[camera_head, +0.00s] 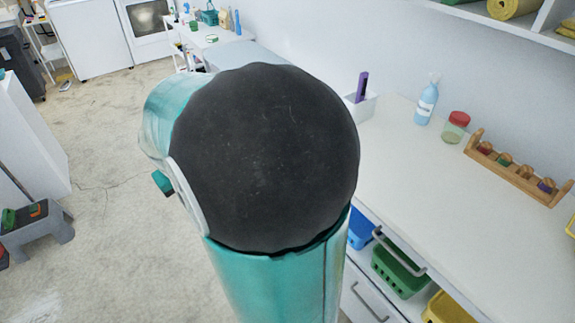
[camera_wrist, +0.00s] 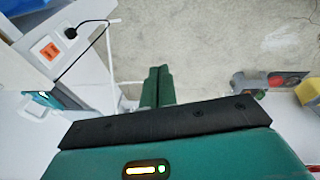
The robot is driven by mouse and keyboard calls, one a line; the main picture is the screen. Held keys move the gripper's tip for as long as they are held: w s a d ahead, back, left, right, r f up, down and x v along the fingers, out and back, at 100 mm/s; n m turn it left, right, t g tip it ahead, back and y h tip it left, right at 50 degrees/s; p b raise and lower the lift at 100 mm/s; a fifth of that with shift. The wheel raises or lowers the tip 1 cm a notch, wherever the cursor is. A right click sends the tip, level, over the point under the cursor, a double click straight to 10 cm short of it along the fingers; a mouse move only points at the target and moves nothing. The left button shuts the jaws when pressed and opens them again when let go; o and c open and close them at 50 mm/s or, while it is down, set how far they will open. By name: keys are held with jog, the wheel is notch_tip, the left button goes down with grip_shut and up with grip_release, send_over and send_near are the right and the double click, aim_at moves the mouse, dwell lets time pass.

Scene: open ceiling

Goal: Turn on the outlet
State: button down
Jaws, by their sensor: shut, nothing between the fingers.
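In the wrist view, an orange-red outlet (camera_wrist: 47,49) sits on a white panel at the upper left. A black plug (camera_wrist: 71,33) with a black cord is beside it on the same panel. Whether the outlet's switch is on or off is too small to tell. My gripper (camera_wrist: 157,72) is shut and empty, with its dark green fingers together. The fingertips are to the right of the outlet in the picture and apart from it. In the head view my large arm link blocks the middle, and I cannot make out the outlet there.
In the head view, a white counter (camera_head: 440,205) at the right holds a spray bottle (camera_head: 427,102), a red-lidded jar (camera_head: 456,127) and a wooden rack (camera_head: 515,172). A grey stool (camera_head: 38,228) stands at the left. Floor between is clear.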

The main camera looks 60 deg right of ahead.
jog(key=s+d+f+g+h, duration=0.1)
jog(key=d+f, duration=0.3)
jog(key=d, duration=0.5)
jog(key=s+d+f+g+h, duration=0.2)
jog(key=d+f, duration=0.3)
jog(key=d, duration=0.4)
jog(key=s+d+f+m+g+h, duration=0.1)
jog(key=d+f, duration=0.4)
jog(key=d, duration=0.5)
jog(key=shift+s+g+h, duration=0.75)
jog(key=shift+g+h, duration=0.15)
jog(key=shift+g, duration=0.1)
jog(key=shift+f, duration=0.1)
jog(key=d+r+x, duration=0.1)
jog(key=x, duration=1.2)
jog(key=shift+s+d+r, duration=0.15)
jog(key=shift+s+r, duration=0.1)
jog(key=shift+s, duration=0.15)
